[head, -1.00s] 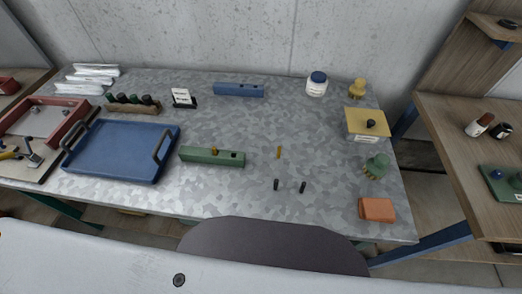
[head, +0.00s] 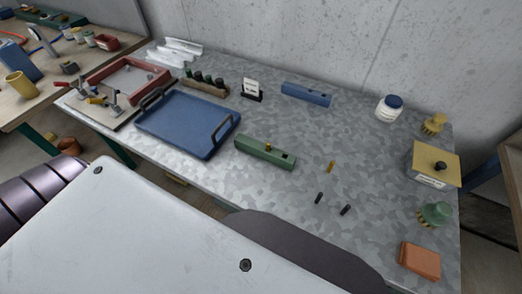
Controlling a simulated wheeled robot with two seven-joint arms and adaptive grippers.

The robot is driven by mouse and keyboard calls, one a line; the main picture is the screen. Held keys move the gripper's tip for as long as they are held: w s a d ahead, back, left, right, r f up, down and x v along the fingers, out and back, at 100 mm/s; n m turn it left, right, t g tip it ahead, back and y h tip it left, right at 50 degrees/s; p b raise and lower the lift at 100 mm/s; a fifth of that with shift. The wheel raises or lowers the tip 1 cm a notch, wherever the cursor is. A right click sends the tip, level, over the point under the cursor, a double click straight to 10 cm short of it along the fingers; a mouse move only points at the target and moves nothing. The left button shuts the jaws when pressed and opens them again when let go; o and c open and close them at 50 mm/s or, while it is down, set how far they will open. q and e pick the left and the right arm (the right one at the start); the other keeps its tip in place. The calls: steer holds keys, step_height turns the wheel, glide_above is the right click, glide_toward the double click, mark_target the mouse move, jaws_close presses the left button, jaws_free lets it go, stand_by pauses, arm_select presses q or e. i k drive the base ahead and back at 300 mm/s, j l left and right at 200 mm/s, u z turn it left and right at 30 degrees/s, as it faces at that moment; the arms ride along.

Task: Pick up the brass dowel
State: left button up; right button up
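A small brass dowel (head: 331,166) lies on the grey mottled metal table (head: 300,227) in the head view, right of the green block (head: 262,153). A brass-coloured piece (head: 268,146) also shows on top of the green block. Two short dark pins (head: 318,197) lie a little in front of the lone brass dowel. Neither of my grippers is in view, and nothing is seen touching the dowel.
A blue tray (head: 170,145) with dark handles stands left of the green block. A blue block (head: 307,94), a white jar (head: 389,107), a yellow-lidded box (head: 434,164), a green brush (head: 434,213) and an orange block (head: 420,261) stand around the table. The space around the dowel is clear.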

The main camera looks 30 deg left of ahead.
mark_target(332, 164)
steer(key=k+l+u, duration=0.1)
steer(key=k+u, duration=0.95)
steer(key=i+j, duration=0.05)
steer(key=i, duration=0.05)
